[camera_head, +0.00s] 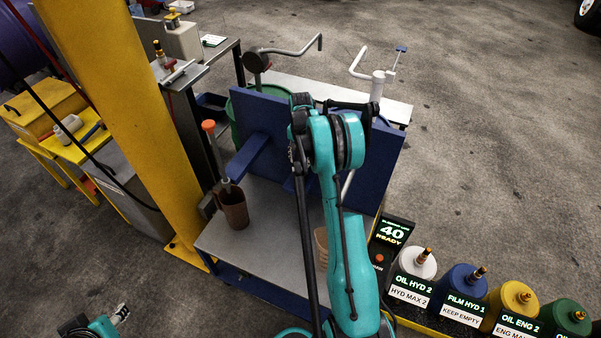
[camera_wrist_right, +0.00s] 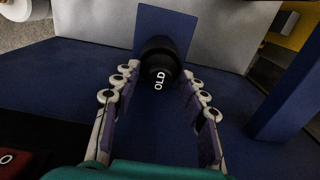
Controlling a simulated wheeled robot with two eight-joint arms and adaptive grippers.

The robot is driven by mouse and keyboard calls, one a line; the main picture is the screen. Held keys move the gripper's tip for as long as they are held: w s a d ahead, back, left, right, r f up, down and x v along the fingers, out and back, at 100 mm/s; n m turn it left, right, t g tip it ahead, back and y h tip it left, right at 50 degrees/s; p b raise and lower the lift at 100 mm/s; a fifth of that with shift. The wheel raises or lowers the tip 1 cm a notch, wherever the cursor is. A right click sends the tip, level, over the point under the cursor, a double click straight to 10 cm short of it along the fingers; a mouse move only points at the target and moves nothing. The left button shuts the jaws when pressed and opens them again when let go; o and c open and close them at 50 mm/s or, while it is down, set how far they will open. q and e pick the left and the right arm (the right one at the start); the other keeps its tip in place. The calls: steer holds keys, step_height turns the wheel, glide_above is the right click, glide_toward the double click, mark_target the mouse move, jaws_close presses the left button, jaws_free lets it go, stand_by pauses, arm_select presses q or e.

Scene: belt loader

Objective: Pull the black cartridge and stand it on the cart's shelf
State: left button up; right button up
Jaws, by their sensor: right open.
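The black cartridge (camera_wrist_right: 160,66), marked OLD, shows end-on in the right wrist view, in front of a blue panel (camera_wrist_right: 160,27). My right gripper (camera_wrist_right: 161,82) is open, with its fingers on either side of the cartridge; I cannot tell whether they touch it. In the head view my right arm covers the cartridge and hides the fingertips. The cart (camera_head: 265,225) has a grey surface and upright blue panels (camera_head: 262,120). My left gripper (camera_head: 119,314) is only partly in view at the bottom left; its opening is unclear.
A brown cup (camera_head: 234,208) stands on the cart's grey surface, with an orange-topped rod (camera_head: 209,127) nearby. A yellow post (camera_head: 118,110) rises left of the cart. A 40 READY display (camera_head: 391,235) and several labelled canisters (camera_head: 463,288) line the right front.

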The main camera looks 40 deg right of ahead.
jaws_close()
steer(key=shift+r+p, duration=0.4)
steer(key=shift+r, duration=0.4)
stand_by(0.6)
step_height(320, 180, up, 8)
steer(key=p, duration=0.4)
stand_by(0.9)
steer(key=shift+f, duration=0.15)
